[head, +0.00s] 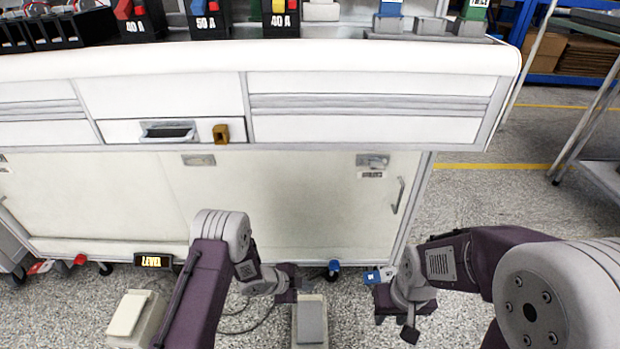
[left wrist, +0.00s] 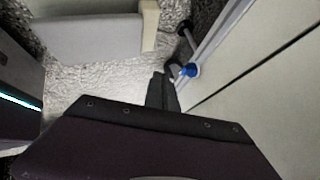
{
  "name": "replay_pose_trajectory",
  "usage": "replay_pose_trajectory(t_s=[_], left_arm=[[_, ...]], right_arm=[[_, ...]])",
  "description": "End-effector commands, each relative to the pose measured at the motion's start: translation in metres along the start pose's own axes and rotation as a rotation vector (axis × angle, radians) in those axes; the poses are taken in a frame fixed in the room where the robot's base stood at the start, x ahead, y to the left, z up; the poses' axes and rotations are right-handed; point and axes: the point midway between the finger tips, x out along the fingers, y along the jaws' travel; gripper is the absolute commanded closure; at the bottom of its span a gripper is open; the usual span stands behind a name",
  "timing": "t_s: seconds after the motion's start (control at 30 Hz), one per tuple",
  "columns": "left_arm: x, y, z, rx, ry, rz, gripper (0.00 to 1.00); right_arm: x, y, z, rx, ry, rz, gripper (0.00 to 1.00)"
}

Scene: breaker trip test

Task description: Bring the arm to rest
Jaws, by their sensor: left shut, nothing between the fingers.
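My left arm reaches down in front of the white bench in the head view. Its gripper (head: 292,283) hangs low, near the floor and the cabinet's lower edge. In the left wrist view the dark fingers (left wrist: 163,92) are together with nothing between them. My right gripper (head: 408,325) hangs low to the right of the left one, apart from it. Its fingers are too small and unclear to tell whether they are open. Both grippers are clear of the bench top.
The white bench (head: 300,62) carries several breakers, including a 50 A one (head: 208,20), along its top. Its cabinet has a door handle (head: 397,195). A caster with a blue part (left wrist: 188,70) is near the left fingers. Open speckled floor (head: 480,200) lies right, before a rack.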

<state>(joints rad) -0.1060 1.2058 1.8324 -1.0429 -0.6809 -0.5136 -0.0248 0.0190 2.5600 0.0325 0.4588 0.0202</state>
Motion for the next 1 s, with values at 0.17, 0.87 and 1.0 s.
replay_pose_trajectory(t_s=[0.17, 0.87, 1.0], left_arm=[[-0.028, -0.041, -0.018, 0.029, 0.003, -0.060, 1.00], [-0.389, -0.049, -0.063, -1.185, -0.535, -0.416, 1.00], [-0.388, 0.023, -0.066, -1.470, -0.655, -0.292, 1.00]], right_arm=[[-0.018, 0.000, -0.002, 0.000, 0.000, 0.000, 0.65], [-0.105, -0.002, -0.011, 0.000, 0.000, 0.000, 0.65], [-0.104, -0.002, -0.011, 0.000, 0.000, 0.000, 0.65]])
